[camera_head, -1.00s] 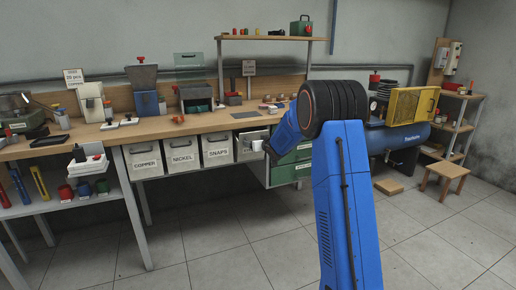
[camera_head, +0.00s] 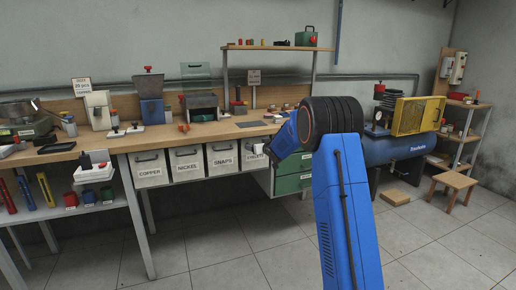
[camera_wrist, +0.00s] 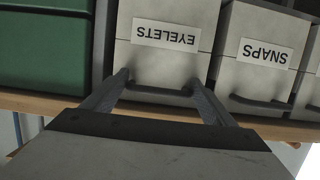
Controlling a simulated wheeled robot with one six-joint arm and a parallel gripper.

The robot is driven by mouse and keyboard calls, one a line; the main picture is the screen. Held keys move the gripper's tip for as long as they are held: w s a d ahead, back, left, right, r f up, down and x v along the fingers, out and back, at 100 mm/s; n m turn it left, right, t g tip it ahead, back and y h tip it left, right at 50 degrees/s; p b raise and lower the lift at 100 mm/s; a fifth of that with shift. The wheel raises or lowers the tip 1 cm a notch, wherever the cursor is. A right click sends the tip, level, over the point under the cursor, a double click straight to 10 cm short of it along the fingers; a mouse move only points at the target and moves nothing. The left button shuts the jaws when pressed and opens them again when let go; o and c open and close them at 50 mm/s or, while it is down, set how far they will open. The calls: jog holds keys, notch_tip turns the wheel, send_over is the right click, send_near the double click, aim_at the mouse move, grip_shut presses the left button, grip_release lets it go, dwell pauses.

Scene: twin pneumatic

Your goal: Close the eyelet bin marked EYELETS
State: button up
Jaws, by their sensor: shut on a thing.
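The eyelet bin (camera_wrist: 165,64) is a pale grey box with a dark bar handle (camera_wrist: 158,93) and a white EYELETS label, upside down in the wrist view. My gripper (camera_wrist: 157,82) is shut on the handle, with its fingers toward the handle's two ends. In the head view the eyelet bin (camera_head: 252,156) hangs under the bench at the right end of the bin row. Its front looks roughly in line with the other bins, but my blue arm covers part of it. I cannot tell whether a small gap remains.
The snaps bin (camera_head: 223,157) sits close beside it, then the nickel bin (camera_head: 187,164) and copper bin (camera_head: 148,169). Green drawers (camera_head: 294,172) stand close on the right. The wooden bench top (camera_head: 215,130) overhangs the bins. The floor in front is clear.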

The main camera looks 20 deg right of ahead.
jog(key=o, duration=1.1)
jog(key=shift+d+r, duration=0.2)
jog(key=shift+r, duration=0.5)
jog(key=shift+o, duration=0.5)
jog(key=shift+r, duration=0.1)
jog(key=shift+s+a+f, duration=0.1)
jog(key=shift+a+f, duration=0.05)
jog(key=shift+f, duration=0.35)
jog(key=v, duration=1.7)
jog(key=shift+s+r, duration=0.15)
jog(key=shift+s, duration=0.05)
